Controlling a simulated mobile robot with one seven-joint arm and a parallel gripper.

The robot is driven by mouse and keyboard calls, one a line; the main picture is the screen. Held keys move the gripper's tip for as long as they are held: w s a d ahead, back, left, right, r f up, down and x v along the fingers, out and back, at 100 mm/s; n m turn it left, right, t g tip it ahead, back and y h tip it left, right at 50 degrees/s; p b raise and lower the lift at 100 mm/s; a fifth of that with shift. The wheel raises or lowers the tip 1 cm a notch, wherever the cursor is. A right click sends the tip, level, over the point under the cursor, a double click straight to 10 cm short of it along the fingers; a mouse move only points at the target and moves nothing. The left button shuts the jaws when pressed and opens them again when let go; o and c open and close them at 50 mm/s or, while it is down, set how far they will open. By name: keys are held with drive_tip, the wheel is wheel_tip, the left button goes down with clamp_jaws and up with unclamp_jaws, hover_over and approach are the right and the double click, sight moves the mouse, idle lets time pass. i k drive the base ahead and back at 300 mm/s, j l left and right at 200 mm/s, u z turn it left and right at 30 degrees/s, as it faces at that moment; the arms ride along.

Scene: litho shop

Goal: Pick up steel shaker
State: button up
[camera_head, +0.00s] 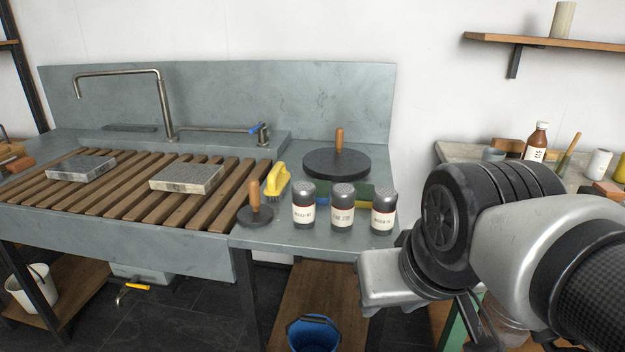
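Three similar shakers with grey perforated tops, dark bands and white labels stand upright in a row near the front edge of the grey counter: a left shaker (303,206), a middle shaker (342,207) and a right shaker (383,211). The label print is too small to read surely, so I cannot tell which one is the steel shaker. My arm comes in from the right. My gripper end (475,318) is low, right of the shakers and apart from them. Its fingers are mostly hidden behind the arm.
A round dark disc (336,163) with a wooden handle sits behind the shakers. A smaller handled disc (255,215) and a yellow brush (277,180) stand left of them. A slatted rack (135,205) bears two stone slabs. A brown bottle (536,142) stands on the right bench.

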sight(342, 204)
drive_tip(key=u, duration=1.35)
drive_tip(key=l+z, duration=0.1)
drive_tip(key=z, duration=1.25)
drive_tip(key=i+j+z, duration=0.1)
drive_tip(key=j+z, duration=0.15)
drive_tip(key=j, duration=0.15)
drive_tip(key=j+z, duration=0.25)
drive_tip(key=j, duration=0.15)
